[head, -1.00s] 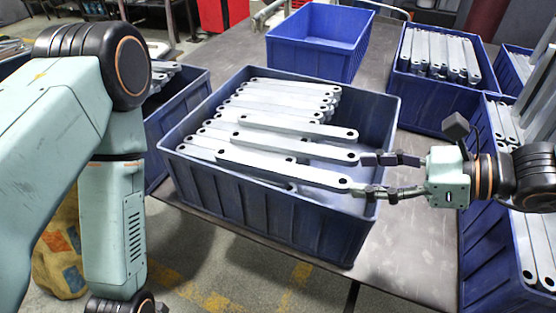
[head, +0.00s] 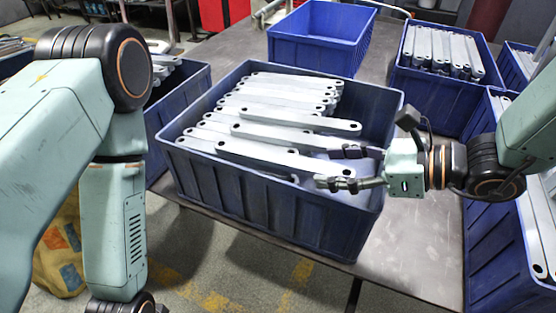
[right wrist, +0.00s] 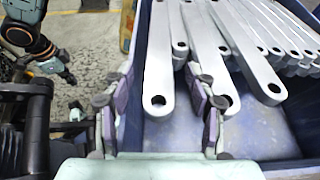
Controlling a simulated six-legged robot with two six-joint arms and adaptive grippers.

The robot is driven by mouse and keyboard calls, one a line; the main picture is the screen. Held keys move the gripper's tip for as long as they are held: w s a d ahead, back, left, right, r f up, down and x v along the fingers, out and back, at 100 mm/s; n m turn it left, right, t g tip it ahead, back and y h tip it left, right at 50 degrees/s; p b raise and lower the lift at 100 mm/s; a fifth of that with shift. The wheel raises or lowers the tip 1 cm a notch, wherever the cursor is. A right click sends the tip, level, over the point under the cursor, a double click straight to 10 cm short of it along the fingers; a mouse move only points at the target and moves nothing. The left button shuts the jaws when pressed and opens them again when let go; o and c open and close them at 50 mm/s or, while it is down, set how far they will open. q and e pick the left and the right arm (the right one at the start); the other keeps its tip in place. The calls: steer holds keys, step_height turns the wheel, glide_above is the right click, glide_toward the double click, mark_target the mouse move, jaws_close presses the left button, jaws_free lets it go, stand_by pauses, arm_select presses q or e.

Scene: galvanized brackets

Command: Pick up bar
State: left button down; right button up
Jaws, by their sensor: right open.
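Grey galvanized bars lie stacked in a blue crate (head: 260,207) on the table. The nearest top bar (head: 265,155) lies lengthwise, its right end close to my right gripper (head: 326,168). That gripper is open and reaches in over the crate's right side. In the right wrist view, a bar (right wrist: 158,60) with a round end hole lies between the two spread fingers (right wrist: 160,90), with gaps visible on both sides. Another bar (right wrist: 205,50) lies just right of it, partly behind the right finger. My left arm shows at left, but its gripper is outside the picture.
An empty blue crate (head: 318,57) stands behind. Blue crates with bars stand at back right (head: 430,91) and on the left (head: 180,108). More crates line the right edge. A bare table strip (head: 410,250) shows right of the main crate.

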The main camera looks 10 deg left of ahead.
steer(key=shift+a+f, duration=0.2)
steer(key=shift+a, duration=0.25)
steer(key=shift+a, duration=0.1)
steer(key=shift+w, duration=0.1)
steer(key=shift+c, duration=0.4)
jaws_close()
